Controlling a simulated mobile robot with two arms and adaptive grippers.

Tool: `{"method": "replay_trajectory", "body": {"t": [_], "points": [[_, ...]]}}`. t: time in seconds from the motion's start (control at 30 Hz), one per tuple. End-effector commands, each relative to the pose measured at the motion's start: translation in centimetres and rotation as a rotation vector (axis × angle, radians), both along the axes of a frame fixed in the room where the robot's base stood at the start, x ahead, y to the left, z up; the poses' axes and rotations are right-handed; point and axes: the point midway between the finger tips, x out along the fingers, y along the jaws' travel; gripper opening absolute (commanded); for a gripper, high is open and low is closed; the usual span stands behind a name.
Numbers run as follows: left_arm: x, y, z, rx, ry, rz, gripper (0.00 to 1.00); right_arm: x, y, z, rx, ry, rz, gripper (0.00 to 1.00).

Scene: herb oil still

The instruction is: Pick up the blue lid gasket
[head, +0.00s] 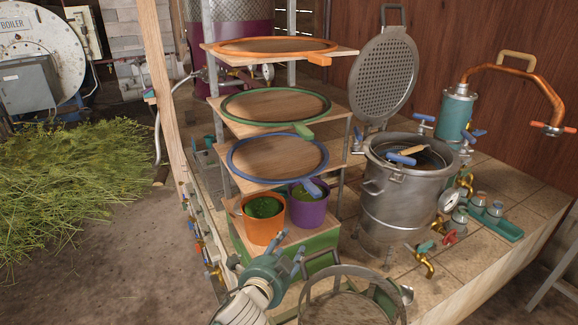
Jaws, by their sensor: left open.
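The blue lid gasket (233,168) is a flat blue ring lying on the third wooden shelf down. Its blue tab (314,188) sticks out over the front edge, above a purple bucket. My left gripper (287,250) is open and empty, below and in front of that shelf, near the orange bucket. It is apart from the gasket. My right gripper does not show.
An orange gasket (222,50) and a green gasket (232,112) lie on the shelves above. An orange bucket (264,229) and a purple bucket (307,212) of herbs stand below. A steel still pot (395,200) with a raised perforated lid (383,78) stands right.

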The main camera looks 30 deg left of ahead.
Motion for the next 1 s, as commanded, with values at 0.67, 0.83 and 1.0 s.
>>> {"method": "replay_trajectory", "body": {"t": [0.67,0.83,1.0], "points": [[11.3,1.4,7.9,0.415,-0.224,-0.157,0.45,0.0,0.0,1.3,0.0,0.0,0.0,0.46],[12.7,1.7,8.0,0.412,-0.225,-0.156,0.45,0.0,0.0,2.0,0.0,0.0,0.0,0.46],[15.2,2.0,7.9,0.411,-0.225,-0.155,0.45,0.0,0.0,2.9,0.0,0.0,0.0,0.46]]}}
